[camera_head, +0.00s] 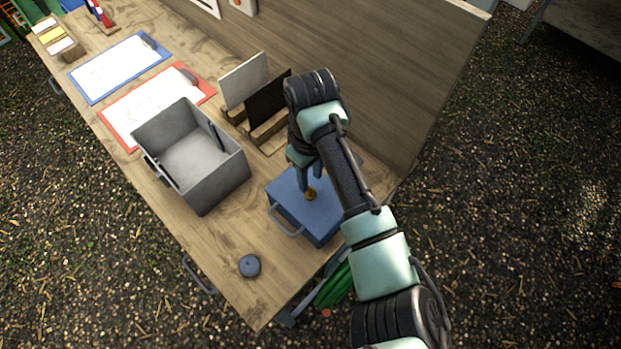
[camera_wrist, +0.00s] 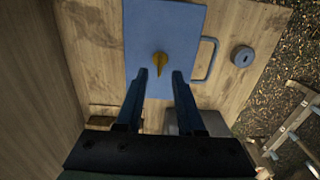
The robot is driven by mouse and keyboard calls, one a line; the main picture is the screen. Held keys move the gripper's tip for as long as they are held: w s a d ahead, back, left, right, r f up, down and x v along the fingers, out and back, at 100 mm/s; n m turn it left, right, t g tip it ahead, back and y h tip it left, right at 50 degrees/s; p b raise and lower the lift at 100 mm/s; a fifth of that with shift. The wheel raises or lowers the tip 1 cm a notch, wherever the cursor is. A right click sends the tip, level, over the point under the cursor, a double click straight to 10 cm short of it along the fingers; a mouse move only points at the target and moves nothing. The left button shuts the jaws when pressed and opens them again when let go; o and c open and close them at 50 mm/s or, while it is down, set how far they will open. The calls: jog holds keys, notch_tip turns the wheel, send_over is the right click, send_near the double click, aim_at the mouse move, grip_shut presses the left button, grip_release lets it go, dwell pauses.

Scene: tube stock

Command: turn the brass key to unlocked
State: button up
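The brass key (camera_head: 311,195) stands on the top of a blue box (camera_head: 283,187) at the table's right end. In the wrist view the brass key (camera_wrist: 160,62) shows on the blue lid (camera_wrist: 185,25), its narrow end pointing toward my gripper. My gripper (camera_wrist: 160,74) is open, with its two dark fingers apart and the key's narrow end between the tips in the picture. I cannot tell whether either finger touches the key. In the head view my gripper (camera_head: 311,186) is over the box, close to the key.
A grey open bin (camera_head: 222,183) stands left of the box. A dark round puck (camera_head: 250,265) lies near the table's front edge. Two upright panels (camera_head: 244,80) stand behind the bin. A red clipboard (camera_head: 118,138) and a blue clipboard (camera_head: 83,96) lie further left. A wooden back wall (camera_head: 400,80) rises behind.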

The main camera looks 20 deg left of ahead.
aim_at(311, 187)
jog(key=shift+f, duration=1.8)
grip_shut()
